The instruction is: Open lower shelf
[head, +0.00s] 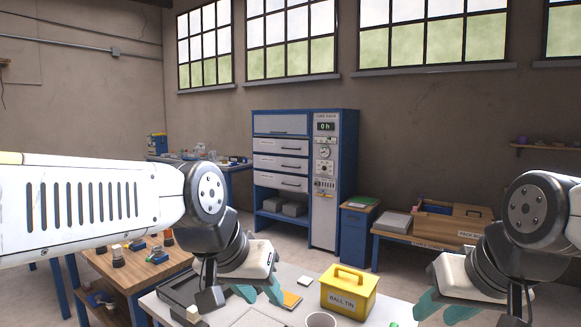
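A blue cabinet (348,150) with white drawer fronts stands against the back wall. Its lowest drawer front (280,181) has a dark handle and looks shut, as do the fronts above it. Under it is an open bay with grey boxes (292,209). My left gripper (260,292) is in the foreground, far in front of the cabinet, with its teal fingers apart and nothing between them. My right gripper (450,304) is at the lower right, also far from the cabinet, with teal fingers apart and empty.
A white table (232,308) in front carries a yellow ball tin box (348,291) and a cup (321,320). A wooden table (115,270) stands at the left. A small blue cabinet (354,238) and a low bench (405,241) stand right of the cabinet.

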